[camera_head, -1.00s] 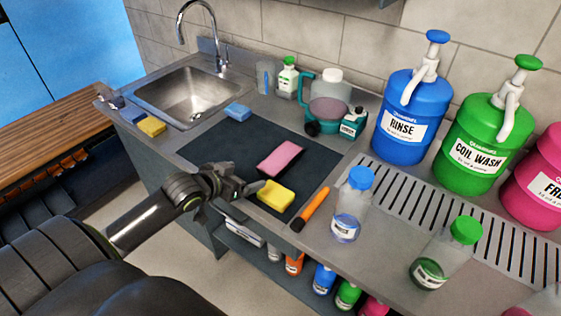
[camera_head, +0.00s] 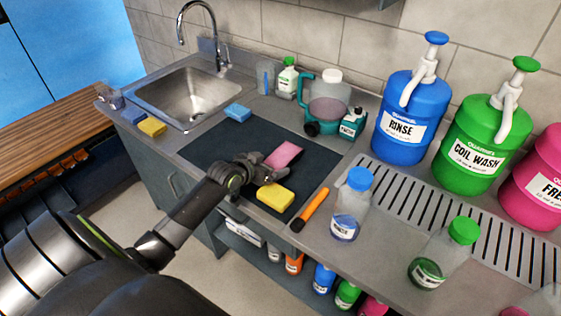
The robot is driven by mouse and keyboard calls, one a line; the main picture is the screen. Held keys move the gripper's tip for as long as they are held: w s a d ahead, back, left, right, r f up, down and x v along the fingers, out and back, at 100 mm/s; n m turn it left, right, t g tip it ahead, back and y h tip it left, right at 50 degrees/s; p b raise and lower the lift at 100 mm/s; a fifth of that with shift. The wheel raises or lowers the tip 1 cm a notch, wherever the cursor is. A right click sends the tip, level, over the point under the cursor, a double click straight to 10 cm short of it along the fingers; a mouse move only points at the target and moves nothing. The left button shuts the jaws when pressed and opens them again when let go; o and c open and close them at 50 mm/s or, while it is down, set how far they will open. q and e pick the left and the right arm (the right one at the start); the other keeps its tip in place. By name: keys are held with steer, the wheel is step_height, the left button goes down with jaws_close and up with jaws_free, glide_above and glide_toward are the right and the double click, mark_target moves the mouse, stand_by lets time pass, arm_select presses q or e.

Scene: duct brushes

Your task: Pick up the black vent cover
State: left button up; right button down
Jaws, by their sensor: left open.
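I cannot make out a black vent cover as a separate thing. A flat dark mat (camera_head: 225,143) lies on the steel counter. A pink sponge (camera_head: 286,153) and a yellow sponge (camera_head: 275,196) lie on it. My left gripper (camera_head: 264,173) is open over the mat, between the two sponges, and partly hides the pink one. I see nothing held in it. Whether it touches the mat or a sponge I cannot tell. My right gripper is out of view.
An orange-handled tool (camera_head: 311,210) lies by the mat's right end, near a blue-capped bottle (camera_head: 349,203). The sink (camera_head: 188,97) is at the back left. A slotted drain grate (camera_head: 440,215) and large pump jugs stand to the right. The mat's far side is clear.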

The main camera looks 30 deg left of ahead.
mark_target(279, 159)
arm_select(q)
steer(key=shift+w, duration=0.55)
steer(key=shift+p+x, duration=0.5)
steer(key=shift+x, duration=1.6)
steer(key=shift+r, duration=0.1)
steer(key=c, duration=1.3)
